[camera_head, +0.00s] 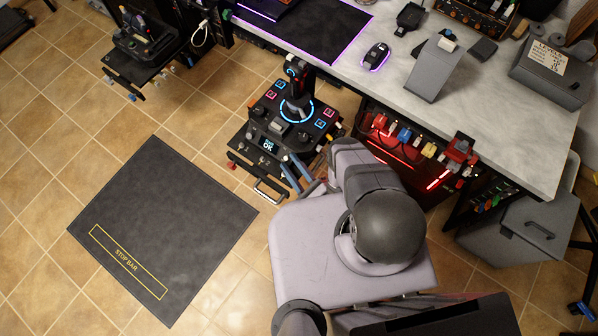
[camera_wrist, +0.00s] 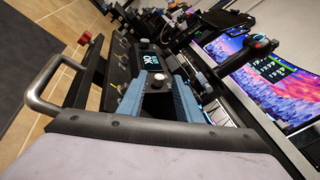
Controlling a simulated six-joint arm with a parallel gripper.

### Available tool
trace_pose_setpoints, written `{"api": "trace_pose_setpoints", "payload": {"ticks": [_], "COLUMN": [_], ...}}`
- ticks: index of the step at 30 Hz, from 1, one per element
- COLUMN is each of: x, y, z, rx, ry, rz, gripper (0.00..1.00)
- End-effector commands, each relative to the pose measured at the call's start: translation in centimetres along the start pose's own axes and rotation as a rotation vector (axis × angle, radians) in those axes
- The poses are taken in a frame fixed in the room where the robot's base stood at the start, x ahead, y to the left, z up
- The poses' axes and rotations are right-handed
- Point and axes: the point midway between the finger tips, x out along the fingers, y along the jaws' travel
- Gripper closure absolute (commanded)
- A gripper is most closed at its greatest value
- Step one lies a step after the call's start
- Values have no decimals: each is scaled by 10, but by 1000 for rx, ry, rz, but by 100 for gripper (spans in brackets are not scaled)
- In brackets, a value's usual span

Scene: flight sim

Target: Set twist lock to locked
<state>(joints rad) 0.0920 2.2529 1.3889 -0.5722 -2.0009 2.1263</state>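The joystick unit (camera_head: 262,118) is a black box with a stick, blue-lit ring, numbered buttons and a small "OK" display (camera_head: 270,145). The display also shows in the wrist view (camera_wrist: 151,60). My gripper (camera_head: 289,168) is at the unit's front side, right of the display. In the wrist view its blue-grey fingers (camera_wrist: 158,84) are apart and point at the front panel. A small pale round knob (camera_wrist: 158,79) shows between the fingertips; it may be the twist lock, but no label is readable. I cannot tell whether the fingers touch it, or how it is turned.
A metal handle bar (camera_wrist: 50,83) and a red knob (camera_wrist: 85,38) are left of the gripper in the wrist view. The desk (camera_head: 480,110) with red and blue clamps is at the right. A black "STOP BAR" mat (camera_head: 160,220) lies on the open tiled floor.

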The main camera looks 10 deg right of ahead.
Motion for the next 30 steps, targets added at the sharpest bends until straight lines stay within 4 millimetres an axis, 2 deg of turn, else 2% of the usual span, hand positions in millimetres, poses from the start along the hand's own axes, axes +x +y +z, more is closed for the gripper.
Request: {"api": "trace_pose_setpoints", "payload": {"ticks": [18,30], "x": [-42,-59], "y": [0,0], "z": [-3,-5], "rx": [3,10], "ry": [10,16], "rz": [-4,-1], "gripper": [68,68]}}
